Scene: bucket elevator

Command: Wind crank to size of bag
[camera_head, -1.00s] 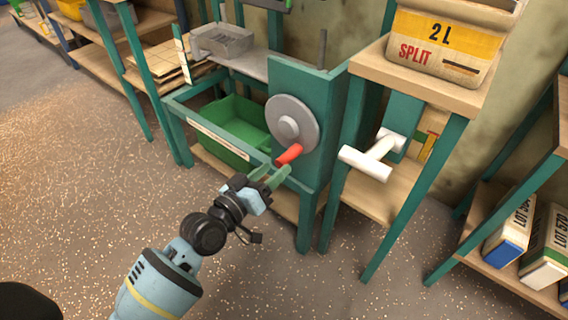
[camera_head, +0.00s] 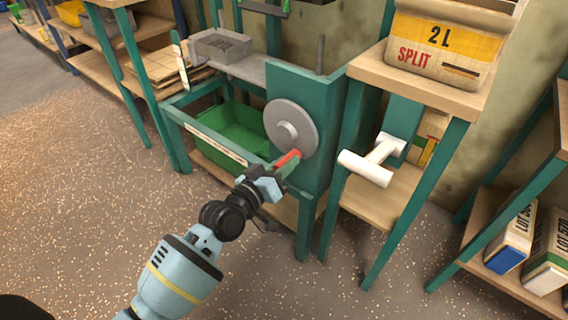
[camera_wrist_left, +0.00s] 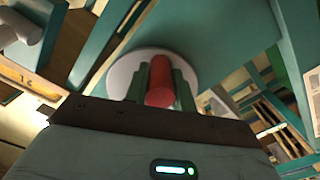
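The crank is a grey round disc (camera_head: 291,127) with a red handle (camera_head: 288,159), on the side of a green machine housing (camera_head: 328,90). My left gripper (camera_head: 281,174) is at the handle, coming from the front left. In the left wrist view the red handle (camera_wrist_left: 160,82) lies between the two green fingers, with the pale disc (camera_wrist_left: 122,72) behind. The fingers are close beside it; whether they press on it cannot be told. My right gripper is not in view.
A green bin (camera_head: 236,127) sits in the machine frame left of the disc. A white T-shaped part (camera_head: 366,167) sticks out right of the housing. Green table legs (camera_head: 415,205) stand at the right. Open floor is at the left.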

